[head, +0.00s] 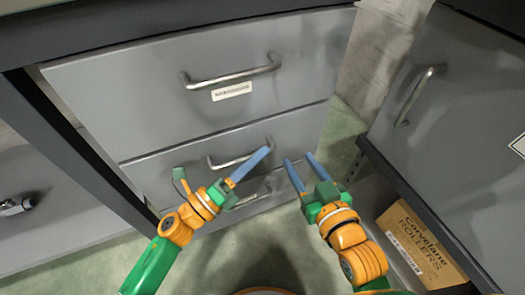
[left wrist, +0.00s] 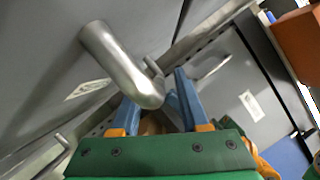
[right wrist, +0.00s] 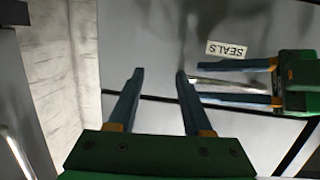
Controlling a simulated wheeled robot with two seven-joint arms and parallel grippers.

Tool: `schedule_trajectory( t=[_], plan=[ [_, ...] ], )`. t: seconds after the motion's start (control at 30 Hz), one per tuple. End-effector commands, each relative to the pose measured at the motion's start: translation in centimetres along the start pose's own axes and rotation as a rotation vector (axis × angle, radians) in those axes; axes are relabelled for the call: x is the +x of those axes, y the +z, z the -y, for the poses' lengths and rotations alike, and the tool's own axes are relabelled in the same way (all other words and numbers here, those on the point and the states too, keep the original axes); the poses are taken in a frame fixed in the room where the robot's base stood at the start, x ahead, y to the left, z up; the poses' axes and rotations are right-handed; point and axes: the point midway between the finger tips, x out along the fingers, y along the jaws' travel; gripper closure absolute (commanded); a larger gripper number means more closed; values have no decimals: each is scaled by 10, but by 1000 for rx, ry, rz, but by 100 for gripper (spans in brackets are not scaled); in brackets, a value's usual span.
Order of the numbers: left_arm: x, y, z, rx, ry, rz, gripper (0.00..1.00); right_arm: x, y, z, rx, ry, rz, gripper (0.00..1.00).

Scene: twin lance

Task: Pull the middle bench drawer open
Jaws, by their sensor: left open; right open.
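The bench has grey drawers stacked one above another. The middle drawer's bar handle (head: 221,164) is partly covered by my left gripper (head: 262,156) in the head view. My left gripper is open; contact with the handle cannot be told. A metal handle (left wrist: 118,62) looms large by its fingers in the left wrist view. My right gripper (head: 301,163) is open and empty, right of the handle.
The top drawer's handle (head: 230,76) is above, with a label below it. The bottom drawer's handle (head: 246,201) is partly hidden. A cabinet with a handle (head: 418,95) stands at right, above a cardboard rollers box (head: 425,245). Floor in front is clear.

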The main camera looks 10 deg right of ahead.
Motion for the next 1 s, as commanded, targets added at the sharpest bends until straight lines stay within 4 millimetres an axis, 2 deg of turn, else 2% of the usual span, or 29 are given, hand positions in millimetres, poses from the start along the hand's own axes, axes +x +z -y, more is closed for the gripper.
schedule_trajectory(
  t=[0.1, 0.33, 0.37, 0.5, 1.0],
  plan=[
    [12, 0, 0, 1, -1, 0, 55, 0, -4, 0, -1, -1, -25, 50],
    [14, 0, 0, -1, 1, 0, 55, 0, -6, 1, -1, -2, -30, 50],
    [14, 0, 0, -1, 1, 0, 61, 0, -6, 1, -1, -1, -30, 50],
    [14, 0, 0, -1, 1, 0, 99, 0, -6, 1, -1, -1, -29, 50],
    [13, 0, 0, -1, 2, 1, 100, 1, -5, 0, -1, -1, -28, 50]
  ],
)
